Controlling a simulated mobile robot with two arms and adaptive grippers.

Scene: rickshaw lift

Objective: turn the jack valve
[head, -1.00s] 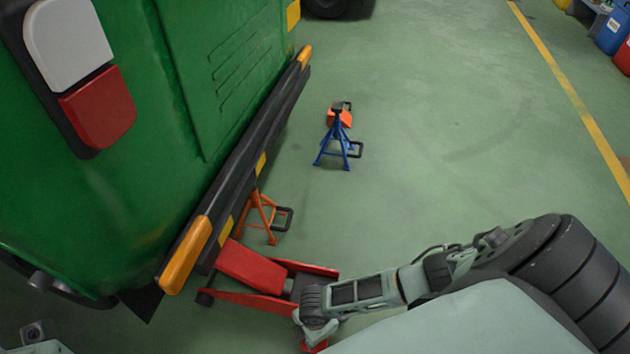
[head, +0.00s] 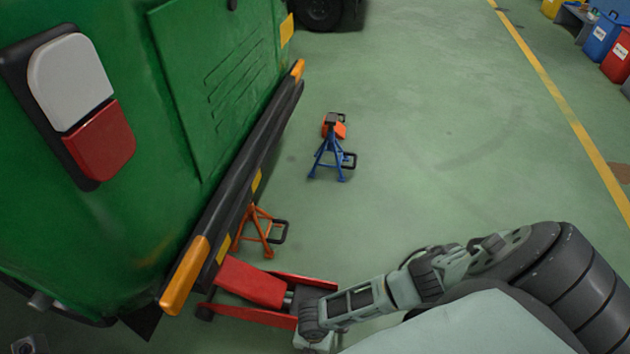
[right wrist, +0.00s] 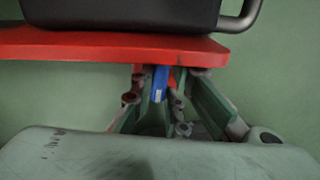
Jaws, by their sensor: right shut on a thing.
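The red floor jack (head: 252,282) sits on the floor by the green vehicle's rear bumper. In the right wrist view its red edge (right wrist: 60,45) crosses the top. A small blue piece, seemingly the jack valve (right wrist: 160,84), sticks out below that edge. My right gripper (right wrist: 163,92) is shut on the blue piece, with its fingers on both sides, partly under the red edge. In the head view my right wrist covers the jack's rear end, and the fingers and valve are hidden. My left gripper is not in view.
The green vehicle (head: 215,90) with its black bumper (head: 245,180) fills the left. An orange stand (head: 262,232) is by the bumper. A blue stand (head: 328,150) and an orange object (head: 340,130) stand farther off. The floor to the right is open.

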